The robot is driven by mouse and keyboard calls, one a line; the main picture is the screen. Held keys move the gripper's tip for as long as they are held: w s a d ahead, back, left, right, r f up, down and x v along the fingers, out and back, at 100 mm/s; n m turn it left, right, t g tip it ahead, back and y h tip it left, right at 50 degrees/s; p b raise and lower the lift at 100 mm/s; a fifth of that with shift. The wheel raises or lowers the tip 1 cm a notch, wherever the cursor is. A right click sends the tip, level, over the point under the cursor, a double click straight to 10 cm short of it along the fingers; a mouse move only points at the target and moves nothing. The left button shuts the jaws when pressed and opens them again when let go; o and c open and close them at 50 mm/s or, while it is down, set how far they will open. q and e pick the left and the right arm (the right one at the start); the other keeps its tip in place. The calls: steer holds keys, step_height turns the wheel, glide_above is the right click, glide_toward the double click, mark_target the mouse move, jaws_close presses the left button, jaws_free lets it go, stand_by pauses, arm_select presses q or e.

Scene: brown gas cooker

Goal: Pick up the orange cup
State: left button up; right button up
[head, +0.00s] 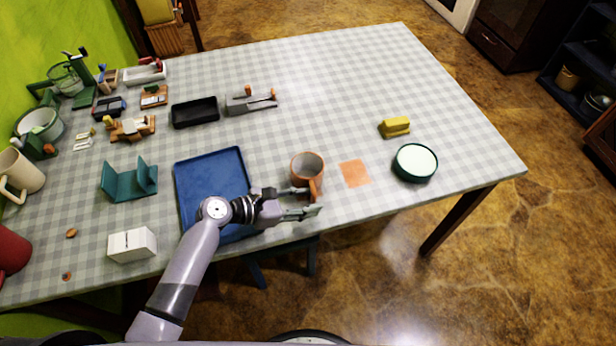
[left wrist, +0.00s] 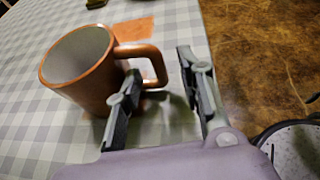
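The orange cup (head: 306,168) stands upright on the checked tablecloth, just right of the blue tray. Its inside is pale grey, and its handle points toward the table's front edge. In the left wrist view the cup (left wrist: 78,70) fills the upper left, with its handle reaching toward the gap between my fingers. My left gripper (head: 312,202) is open beside the handle; in the left wrist view the open fingers (left wrist: 160,95) have the handle's outer end near or between their tips. I cannot tell whether they touch it. My right gripper is not in view.
A blue tray (head: 212,162) lies under my left wrist. An orange square (head: 355,173) lies right of the cup, then a green round dish (head: 415,163) and a yellow object (head: 395,127). Several items crowd the left side. The table's upper right is clear.

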arm_select(q)
jaws_close()
steer(key=shift+r, duration=0.1)
stand_by(0.5)
